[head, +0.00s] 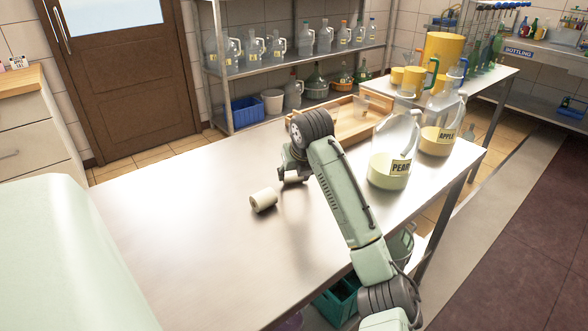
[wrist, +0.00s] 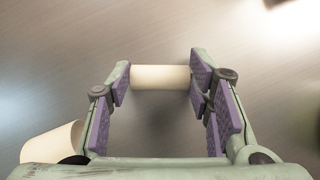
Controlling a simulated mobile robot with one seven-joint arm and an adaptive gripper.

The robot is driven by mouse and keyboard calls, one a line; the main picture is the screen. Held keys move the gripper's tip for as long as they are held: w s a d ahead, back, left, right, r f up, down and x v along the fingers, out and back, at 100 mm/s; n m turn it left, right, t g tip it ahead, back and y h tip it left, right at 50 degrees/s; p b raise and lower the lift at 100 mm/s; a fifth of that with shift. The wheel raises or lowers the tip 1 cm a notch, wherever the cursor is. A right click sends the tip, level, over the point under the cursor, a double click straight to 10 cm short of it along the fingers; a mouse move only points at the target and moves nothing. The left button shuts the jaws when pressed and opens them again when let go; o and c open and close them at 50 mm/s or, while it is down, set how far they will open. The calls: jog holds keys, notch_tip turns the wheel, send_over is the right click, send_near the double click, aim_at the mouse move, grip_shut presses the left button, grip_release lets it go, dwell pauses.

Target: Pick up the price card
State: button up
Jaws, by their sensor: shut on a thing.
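My gripper (wrist: 160,78) is shut on a cream cylinder (wrist: 160,77), its purple pads against the two ends. The cylinder lies low at the steel table's surface; whether it touches is unclear. In the head view this held cylinder (head: 294,179) shows partly below my gripper, which the wrist largely hides. A second cream cylinder (head: 264,200) lies on its side just left of it, and shows at lower left in the wrist view (wrist: 52,143). I cannot make out a price card for certain; small printed cards (head: 17,64) stand on the wooden counter at far left.
The steel table (head: 190,220) is mostly clear on the left. A jug labelled PEAR (head: 390,160) and one labelled APPLE (head: 440,130) stand to the right. A wooden tray (head: 345,118) lies behind my gripper. Shelves with several jugs (head: 278,48) stand at the back.

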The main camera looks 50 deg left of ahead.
jog(key=o, duration=0.4)
jog(key=shift+f, duration=0.1)
jog(key=o, duration=0.4)
jog(key=shift+o, duration=0.2)
